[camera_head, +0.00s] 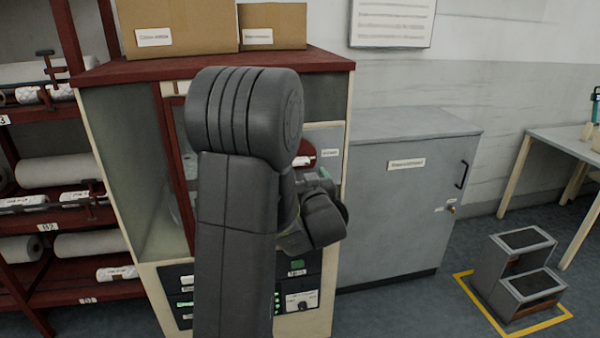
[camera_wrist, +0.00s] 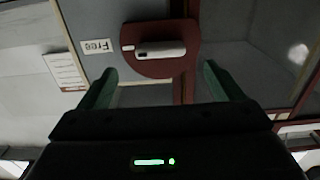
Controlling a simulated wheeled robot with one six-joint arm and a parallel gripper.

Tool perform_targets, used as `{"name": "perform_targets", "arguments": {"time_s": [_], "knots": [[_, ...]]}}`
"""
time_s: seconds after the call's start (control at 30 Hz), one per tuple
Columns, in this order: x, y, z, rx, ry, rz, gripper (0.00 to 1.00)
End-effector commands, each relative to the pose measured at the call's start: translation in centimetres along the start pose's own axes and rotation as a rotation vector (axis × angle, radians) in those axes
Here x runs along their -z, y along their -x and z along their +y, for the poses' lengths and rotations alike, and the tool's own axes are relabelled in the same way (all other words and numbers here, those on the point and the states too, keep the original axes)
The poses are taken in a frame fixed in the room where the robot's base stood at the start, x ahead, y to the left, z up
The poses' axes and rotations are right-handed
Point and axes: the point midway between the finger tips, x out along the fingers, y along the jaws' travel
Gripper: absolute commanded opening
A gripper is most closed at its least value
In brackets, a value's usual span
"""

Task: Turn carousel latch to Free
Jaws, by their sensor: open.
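The carousel latch (camera_wrist: 136,67) shows in the wrist view as a dark red rounded plate with a pale bar handle (camera_wrist: 162,50) lying across it. A small white mark sits at its left end, towards a label reading "Free" (camera_wrist: 97,46). My gripper (camera_wrist: 160,66) is open and empty, its green fingers spread on either side of the latch's near edge; contact cannot be told. In the head view the latch (camera_head: 305,153) shows partly at the cabinet's right side, beside a small label (camera_head: 330,153).
The red-topped cabinet (camera_head: 110,70) has a glazed front with a red frame, cardboard boxes (camera_head: 190,25) on top and a control panel (camera_head: 302,300) below. A grey cabinet (camera_head: 395,210) stands right of it. Shelves of rolls (camera_head: 60,170) stand left. A step stool (camera_head: 515,270) is at right.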

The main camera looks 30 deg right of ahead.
Motion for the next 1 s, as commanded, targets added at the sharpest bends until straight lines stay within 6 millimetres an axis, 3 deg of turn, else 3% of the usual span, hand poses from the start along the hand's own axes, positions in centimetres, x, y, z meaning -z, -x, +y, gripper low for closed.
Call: {"name": "perform_targets", "arguments": {"time_s": [0.2,0.4,0.8,1.0], "knots": [[-0.1,4.5,0.0,-0.002,0.001,0.001,0.87],[-0.1,6.3,0.0,0.0,0.001,0.0,0.87],[0.0,6.5,0.0,0.001,0.0,0.0,0.87],[0.1,4.8,0.0,0.002,0.001,0.001,0.87]]}}
